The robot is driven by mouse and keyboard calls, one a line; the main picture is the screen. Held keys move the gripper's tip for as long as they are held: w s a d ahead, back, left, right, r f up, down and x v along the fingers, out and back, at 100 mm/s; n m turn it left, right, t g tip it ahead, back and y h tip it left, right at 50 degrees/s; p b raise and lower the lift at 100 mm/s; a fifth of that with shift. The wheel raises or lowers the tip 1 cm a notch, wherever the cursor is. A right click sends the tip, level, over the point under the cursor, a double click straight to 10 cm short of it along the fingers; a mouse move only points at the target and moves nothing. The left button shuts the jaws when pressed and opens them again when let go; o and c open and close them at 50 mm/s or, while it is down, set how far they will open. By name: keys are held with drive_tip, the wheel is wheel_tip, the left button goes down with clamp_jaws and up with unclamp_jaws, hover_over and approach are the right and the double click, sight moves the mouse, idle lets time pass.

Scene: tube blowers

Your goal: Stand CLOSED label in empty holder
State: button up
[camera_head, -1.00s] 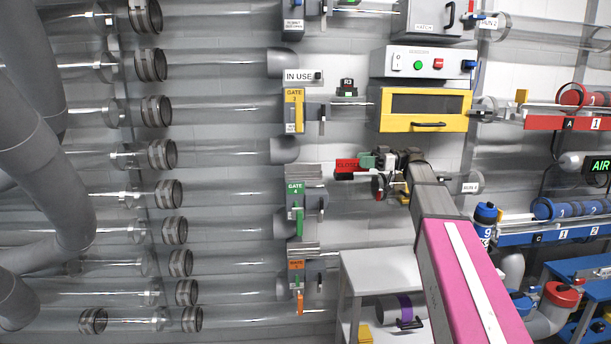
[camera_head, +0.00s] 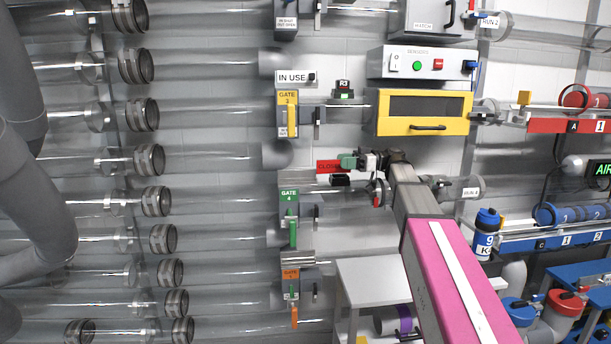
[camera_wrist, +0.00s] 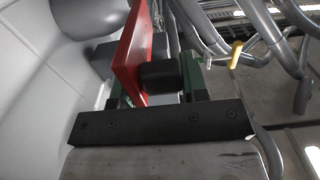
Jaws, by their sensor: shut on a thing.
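The red CLOSED label (camera_head: 327,167) is a thin red plate in my gripper (camera_head: 346,164). In the head view it is up off the bench, just above and right of the GATE 4 panel (camera_head: 289,198). In the wrist view the label (camera_wrist: 130,58) stands on edge between the green fingers of my gripper (camera_wrist: 158,78), with a black pad against its face. The jaws are shut on it. A grey ledge (camera_head: 307,188) tops the GATE 4 unit, below the label. I cannot tell which part is the empty holder.
An IN USE sign (camera_head: 292,77) stands above the yellow GATE 3 panel (camera_head: 288,98). An orange gate unit (camera_head: 291,274) is below. A yellow-framed cabinet (camera_head: 424,112) is above my arm. Clear tubes run along the left. A white table (camera_head: 380,283) stands below.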

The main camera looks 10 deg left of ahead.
drive_tip(key=f+x, duration=0.3)
drive_tip(key=x, duration=0.9)
drive_tip(key=shift+a, duration=0.35)
drive_tip(key=shift+f, duration=0.15)
drive_tip(key=o, duration=0.9)
drive_tip(key=shift+d+f, duration=0.1)
drive_tip(key=v, duration=1)
drive_tip(key=shift+d+f, duration=0.25)
drive_tip(key=shift+d, duration=0.1)
